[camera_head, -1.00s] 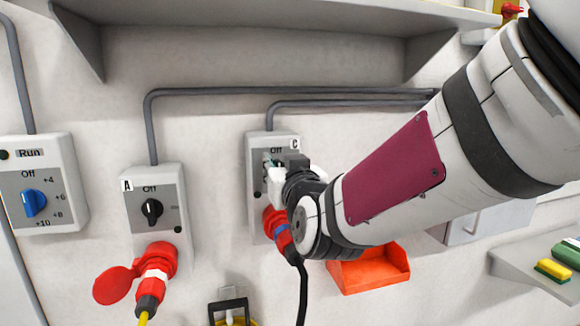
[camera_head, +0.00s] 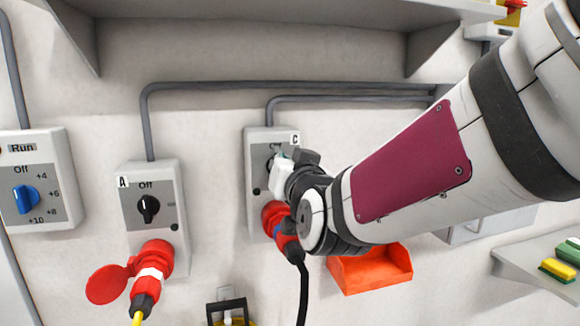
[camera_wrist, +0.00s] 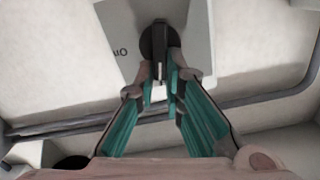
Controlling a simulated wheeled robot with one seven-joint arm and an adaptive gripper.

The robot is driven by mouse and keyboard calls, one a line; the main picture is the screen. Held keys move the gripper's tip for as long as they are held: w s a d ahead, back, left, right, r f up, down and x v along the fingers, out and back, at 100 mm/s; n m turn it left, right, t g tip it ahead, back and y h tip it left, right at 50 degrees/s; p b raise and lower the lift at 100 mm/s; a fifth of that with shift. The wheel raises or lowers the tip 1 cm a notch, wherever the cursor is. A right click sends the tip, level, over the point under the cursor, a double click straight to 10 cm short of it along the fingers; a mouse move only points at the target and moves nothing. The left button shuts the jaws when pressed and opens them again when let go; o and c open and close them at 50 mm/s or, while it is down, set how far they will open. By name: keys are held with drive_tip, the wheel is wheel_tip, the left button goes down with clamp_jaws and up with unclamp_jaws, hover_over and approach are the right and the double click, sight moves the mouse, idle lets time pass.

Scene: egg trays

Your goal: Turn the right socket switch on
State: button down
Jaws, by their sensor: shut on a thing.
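The right socket box (camera_head: 257,150), marked C, is on the wall, with a red plug (camera_head: 273,214) and black cable in its lower part. My gripper (camera_head: 277,160) is at its switch and hides most of the box's face. In the wrist view the black switch knob (camera_wrist: 160,40) lies between the two fingertips of my gripper (camera_wrist: 160,88), which is shut on it. The word "On" shows upside down on the plate (camera_wrist: 118,45) beside the knob. The knob's exact angle is hard to tell in the head view.
Socket box A (camera_head: 166,176), with its own black switch and red plug (camera_head: 150,262), is to the left. A box with a blue knob (camera_head: 25,199) is at far left. An orange bin (camera_head: 372,272) is below my arm. A shelf (camera_head: 260,15) juts out above.

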drive_tip(key=m+b, duration=0.1)
drive_tip(key=m, duration=0.1)
drive_tip(key=m+b, duration=0.1)
drive_tip(key=shift+w+d+f+m+b, duration=0.15)
drive_tip(key=shift+d+f+m+b, duration=0.15)
drive_tip(key=shift+m, duration=0.1)
drive_tip(key=m+b, duration=0.3)
drive_tip(key=shift+d+f+m+b, duration=0.2)
drive_tip(key=shift+f+m+b, duration=0.05)
drive_tip(key=shift+m+b, duration=0.05)
drive_tip(key=m+b, duration=0.1)
drive_tip(key=b, duration=0.1)
drive_tip(key=m+b, duration=0.2)
drive_tip(key=shift+w+d+f+m, duration=0.1)
drive_tip(key=shift+d+f+m, duration=0.05)
drive_tip(key=shift+f+m, duration=0.15)
drive_tip(key=m+b, duration=0.4)
drive_tip(key=shift+f, duration=0.2)
drive_tip(key=c, duration=1.7)
unclamp_jaws()
